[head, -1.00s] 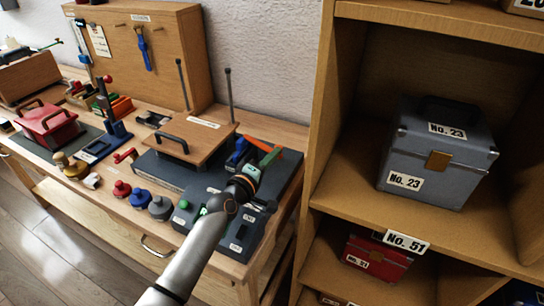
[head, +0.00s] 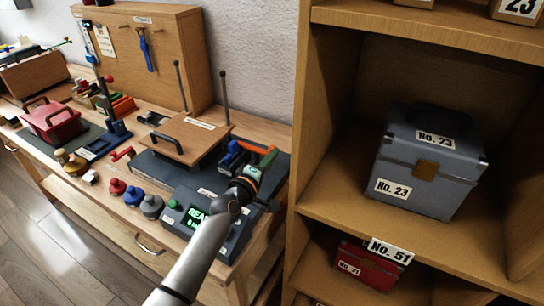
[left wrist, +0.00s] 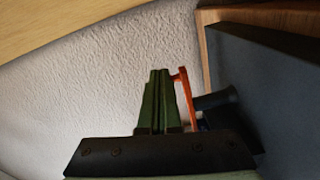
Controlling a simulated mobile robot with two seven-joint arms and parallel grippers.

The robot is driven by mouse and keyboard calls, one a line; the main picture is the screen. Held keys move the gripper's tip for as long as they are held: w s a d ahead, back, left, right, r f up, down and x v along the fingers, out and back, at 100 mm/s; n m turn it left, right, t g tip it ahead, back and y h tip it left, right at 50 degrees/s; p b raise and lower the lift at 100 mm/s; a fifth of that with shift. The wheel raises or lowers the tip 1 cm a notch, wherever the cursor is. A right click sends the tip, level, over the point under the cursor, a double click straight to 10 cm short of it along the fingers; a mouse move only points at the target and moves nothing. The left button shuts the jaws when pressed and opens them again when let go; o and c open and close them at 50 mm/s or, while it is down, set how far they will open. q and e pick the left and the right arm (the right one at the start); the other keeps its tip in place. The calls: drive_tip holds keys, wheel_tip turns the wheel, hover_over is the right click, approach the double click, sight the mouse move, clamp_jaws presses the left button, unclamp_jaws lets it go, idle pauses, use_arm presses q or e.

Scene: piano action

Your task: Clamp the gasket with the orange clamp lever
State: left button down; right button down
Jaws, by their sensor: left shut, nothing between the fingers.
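The orange clamp lever (head: 253,148) stands on the blue clamp (head: 231,158) at the right end of the bench in the head view. My left gripper (head: 268,159) has green fingers, shut and empty, at the lever's right end. In the left wrist view the shut fingers (left wrist: 157,98) point up, with the orange lever (left wrist: 186,97) close beside the right finger. I cannot tell whether they touch. I cannot make out the gasket. My right gripper is not in view.
A grey console with a green-lit screen (head: 195,216) is partly covered by my left arm. A wooden plate with a handle (head: 185,137) sits left of the clamp. A shelf (head: 330,204) with a grey No. 23 box (head: 430,165) stands to the right.

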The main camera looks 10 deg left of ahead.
use_arm(q)
drive_tip(key=shift+w+d+r, duration=0.1)
drive_tip(key=shift+w+d, duration=0.05)
drive_tip(key=shift+d, duration=0.05)
drive_tip(key=shift+w+d, duration=0.1)
drive_tip(key=shift+w, duration=0.05)
idle(0.5)
drive_tip(key=p+v, duration=0.1)
drive_tip(key=v, duration=1.1)
drive_tip(key=shift+s, duration=0.3)
